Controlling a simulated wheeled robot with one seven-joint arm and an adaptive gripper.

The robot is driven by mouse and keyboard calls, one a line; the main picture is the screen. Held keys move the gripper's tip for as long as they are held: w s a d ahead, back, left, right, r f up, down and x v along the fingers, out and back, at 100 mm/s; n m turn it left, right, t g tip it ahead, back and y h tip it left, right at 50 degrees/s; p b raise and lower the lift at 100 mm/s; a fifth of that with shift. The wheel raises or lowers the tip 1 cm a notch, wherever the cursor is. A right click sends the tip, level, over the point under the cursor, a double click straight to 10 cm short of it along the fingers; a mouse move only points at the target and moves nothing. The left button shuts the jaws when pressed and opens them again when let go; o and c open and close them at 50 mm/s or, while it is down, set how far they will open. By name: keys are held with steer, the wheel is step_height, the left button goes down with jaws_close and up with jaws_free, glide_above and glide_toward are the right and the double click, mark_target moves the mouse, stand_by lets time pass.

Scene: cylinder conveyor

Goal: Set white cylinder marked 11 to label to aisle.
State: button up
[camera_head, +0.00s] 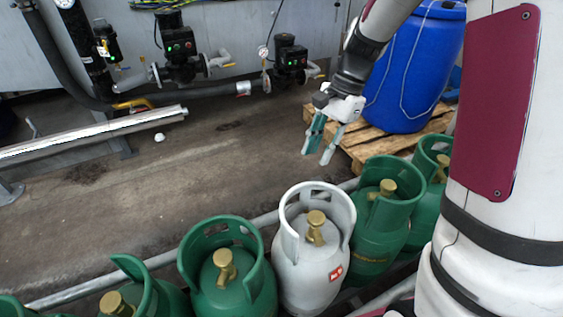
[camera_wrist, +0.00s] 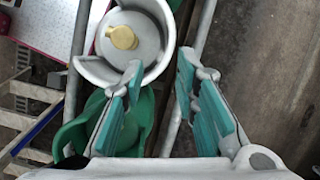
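The white cylinder (camera_head: 308,258) stands upright in a row of green cylinders on the conveyor, with a brass valve inside its collar and a small red-and-white label low on its right side. I cannot read a number on it. In the wrist view the white cylinder (camera_wrist: 128,42) shows from above, at the upper left. My gripper (camera_head: 328,145) is open and empty, above and beyond the row in the head view. In the wrist view my gripper (camera_wrist: 165,75) has its teal fingers spread, with the left fingertip close to the white collar's edge. Whether they touch is unclear.
Green cylinders stand close on both sides, one left (camera_head: 228,275) and one right (camera_head: 377,215). The conveyor's rail (camera_head: 95,287) runs along the row. A blue drum (camera_head: 414,70) stands on a wooden pallet (camera_head: 405,146). Pipes and pumps line the back; open floor (camera_head: 130,190) lies between.

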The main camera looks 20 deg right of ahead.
steer(key=shift+m, duration=0.4)
steer(key=x, duration=0.5)
steer(key=w+b+x, duration=0.1)
steer(key=x, duration=0.4)
steer(key=w+d+b+x, duration=0.1)
steer(key=x, duration=0.4)
steer(key=shift+a+f, duration=0.15)
steer(key=shift+f, duration=0.5)
steer(key=shift+c, duration=0.4)
jaws_close()
